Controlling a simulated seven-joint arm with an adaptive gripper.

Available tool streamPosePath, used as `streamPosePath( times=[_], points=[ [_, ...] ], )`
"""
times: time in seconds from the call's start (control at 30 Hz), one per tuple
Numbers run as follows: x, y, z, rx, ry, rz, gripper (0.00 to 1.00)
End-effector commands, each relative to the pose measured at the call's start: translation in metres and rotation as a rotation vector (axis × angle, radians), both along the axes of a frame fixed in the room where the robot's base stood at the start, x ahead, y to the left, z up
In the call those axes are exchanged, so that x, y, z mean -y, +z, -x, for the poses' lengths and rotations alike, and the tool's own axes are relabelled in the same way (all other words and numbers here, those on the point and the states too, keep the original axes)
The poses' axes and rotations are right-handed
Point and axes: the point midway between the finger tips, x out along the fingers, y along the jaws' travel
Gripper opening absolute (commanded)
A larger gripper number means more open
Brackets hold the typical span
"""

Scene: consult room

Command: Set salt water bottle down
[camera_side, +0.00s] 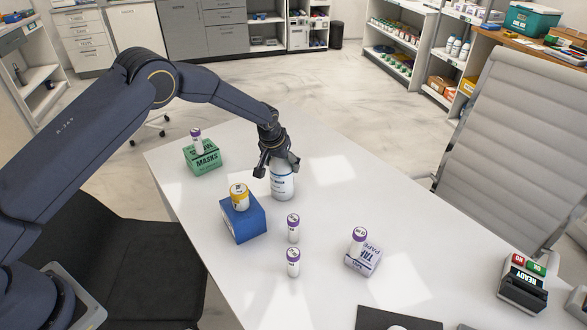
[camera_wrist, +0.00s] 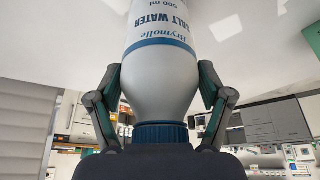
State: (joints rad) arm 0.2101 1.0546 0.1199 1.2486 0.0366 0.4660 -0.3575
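The salt water bottle (camera_side: 283,182) is white with a blue label band and stands upright at the table's middle. In the wrist view the bottle (camera_wrist: 163,62) fills the centre, with its blue cap (camera_wrist: 161,133) close to the palm. My gripper (camera_side: 277,163) is over the bottle's top, with its fingers around the upper body. In the wrist view the fingers of my gripper (camera_wrist: 160,80) press on both sides of the bottle. The bottle's base is at or very near the white table (camera_side: 330,215); I cannot tell whether it touches.
A green masks box (camera_side: 203,160) and a blue box (camera_side: 242,222) each carry a small container. Two purple-capped vials (camera_side: 293,228) stand in front of the bottle. A tape box (camera_side: 362,260) bears another vial. The table right of the bottle is clear.

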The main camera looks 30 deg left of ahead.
Motion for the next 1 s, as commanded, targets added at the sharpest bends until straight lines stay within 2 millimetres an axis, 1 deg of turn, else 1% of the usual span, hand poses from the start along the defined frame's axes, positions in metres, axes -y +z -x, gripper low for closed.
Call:
streamPosePath(
  times=[0.03,0.13,0.43,0.57,0.67,0.9,1.0],
  points=[
    [0.0,0.0,0.0,0.0,0.0,0.0,0.87],
    [0.0,0.0,0.0,0.0,0.0,0.0,0.98],
    [0.0,0.001,0.0,0.0,0.0,0.0,0.98],
    [0.001,0.008,0.001,0.001,0.0,0.0,0.98],
    [0.002,0.024,0.007,0.002,-0.001,0.0,0.98],
    [0.005,0.074,0.028,0.002,-0.001,0.0,0.98],
    [0.006,0.092,0.036,0.003,-0.001,0.0,0.98]
  ],
)
